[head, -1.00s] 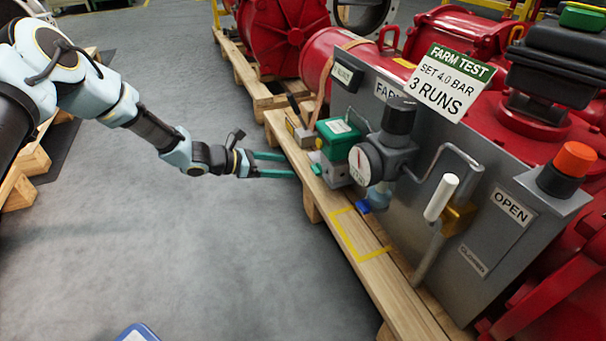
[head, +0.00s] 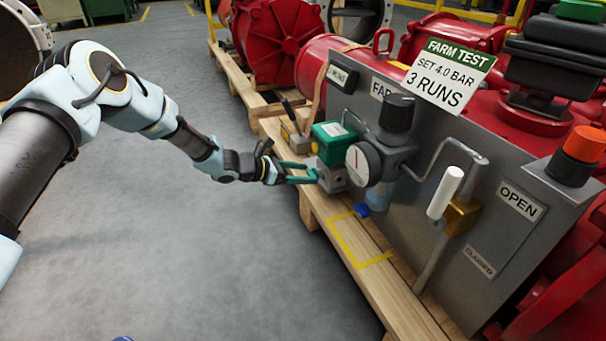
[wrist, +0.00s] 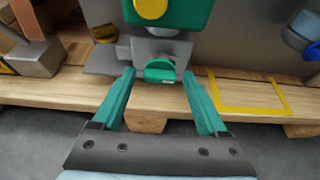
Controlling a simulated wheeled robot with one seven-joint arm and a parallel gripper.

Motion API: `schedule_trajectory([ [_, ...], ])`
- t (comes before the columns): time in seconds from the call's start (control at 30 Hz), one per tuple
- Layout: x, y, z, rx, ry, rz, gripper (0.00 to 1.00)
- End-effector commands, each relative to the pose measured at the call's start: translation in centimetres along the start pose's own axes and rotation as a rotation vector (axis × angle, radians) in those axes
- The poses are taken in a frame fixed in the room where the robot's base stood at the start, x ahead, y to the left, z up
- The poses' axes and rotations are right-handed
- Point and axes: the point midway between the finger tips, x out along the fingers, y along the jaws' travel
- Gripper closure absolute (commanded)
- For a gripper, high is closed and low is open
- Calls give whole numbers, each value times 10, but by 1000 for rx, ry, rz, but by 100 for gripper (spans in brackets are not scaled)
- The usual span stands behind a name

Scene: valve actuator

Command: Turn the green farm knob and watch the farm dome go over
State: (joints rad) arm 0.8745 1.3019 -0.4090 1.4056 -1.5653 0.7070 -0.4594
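The small green knob (wrist: 160,71) sits on the grey valve block under the green solenoid box (head: 330,140) in the wrist view. My gripper (head: 312,172) is open, its two green fingers pointing at the block. In the wrist view my gripper (wrist: 158,77) has one fingertip on each side of the knob, with a gap to both. In the head view the fingers largely cover the knob. An orange-topped dome (head: 584,146) on a black base stands on the grey panel above an OPEN label at the right; I cannot tell if it is the farm dome.
A pressure gauge (head: 362,163), a pipe and a white-handled lever (head: 445,192) stand right of the block. A blue fitting (wrist: 300,30) is at the right in the wrist view. The wooden pallet (head: 365,280) runs below. The grey floor at left is clear.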

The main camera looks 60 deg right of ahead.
Motion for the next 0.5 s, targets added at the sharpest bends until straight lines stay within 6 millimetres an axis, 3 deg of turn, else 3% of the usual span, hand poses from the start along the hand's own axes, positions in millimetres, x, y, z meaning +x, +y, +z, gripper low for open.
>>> schedule_trajectory([
  [0.07, 0, 0, 0, 0, 0, 0, 34],
  [0.5, 0, 0, 0, 0, 0, 0, 84],
])
